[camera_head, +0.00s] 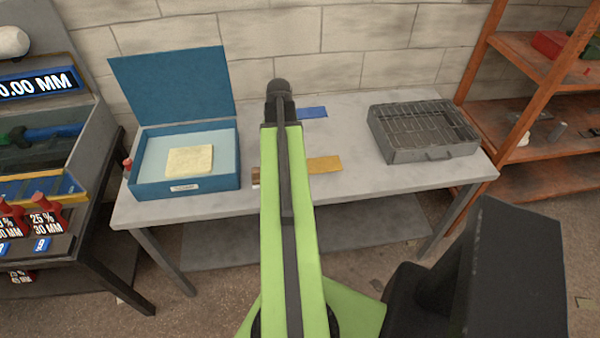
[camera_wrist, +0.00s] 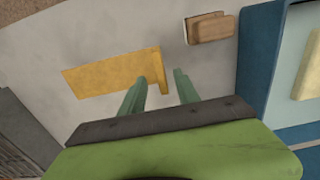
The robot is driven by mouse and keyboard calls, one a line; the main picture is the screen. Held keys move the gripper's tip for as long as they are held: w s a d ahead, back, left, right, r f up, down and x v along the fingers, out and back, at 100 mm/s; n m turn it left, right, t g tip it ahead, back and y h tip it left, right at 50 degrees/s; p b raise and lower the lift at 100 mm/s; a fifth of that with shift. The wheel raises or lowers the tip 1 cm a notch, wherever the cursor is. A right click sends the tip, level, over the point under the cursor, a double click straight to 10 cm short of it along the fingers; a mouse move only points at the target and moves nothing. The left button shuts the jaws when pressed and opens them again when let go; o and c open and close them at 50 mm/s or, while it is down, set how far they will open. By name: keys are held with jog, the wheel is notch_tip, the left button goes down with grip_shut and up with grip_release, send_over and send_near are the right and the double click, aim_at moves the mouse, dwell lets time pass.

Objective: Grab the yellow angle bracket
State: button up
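The yellow angle bracket (camera_head: 325,164) lies on the grey bench, just right of my green arm in the head view. In the wrist view the yellow angle bracket (camera_wrist: 105,74) shows a long flat plate with a short raised flange at its right end. My gripper (camera_wrist: 160,78) is open, its two green fingers apart. The flange shows in the gap between the fingers, close to the left finger. I cannot tell whether they touch. In the head view my fingers are hidden behind the arm.
A brown block (camera_wrist: 210,28) lies near the flange. A blue angle piece (camera_head: 312,112) lies farther back. An open blue box (camera_head: 185,187) with a yellowish pad stands left, a grey wire-topped tray (camera_head: 432,155) right. The bench front (camera_head: 390,185) is clear between bracket and tray.

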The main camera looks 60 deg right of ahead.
notch_tip(320, 180, down, 5)
jog(key=b, duration=0.5)
jog(key=shift+a+f, duration=0.1)
jog(key=shift+f, duration=0.05)
grip_shut()
jog(key=shift+s, duration=0.1)
dwell(0.9)
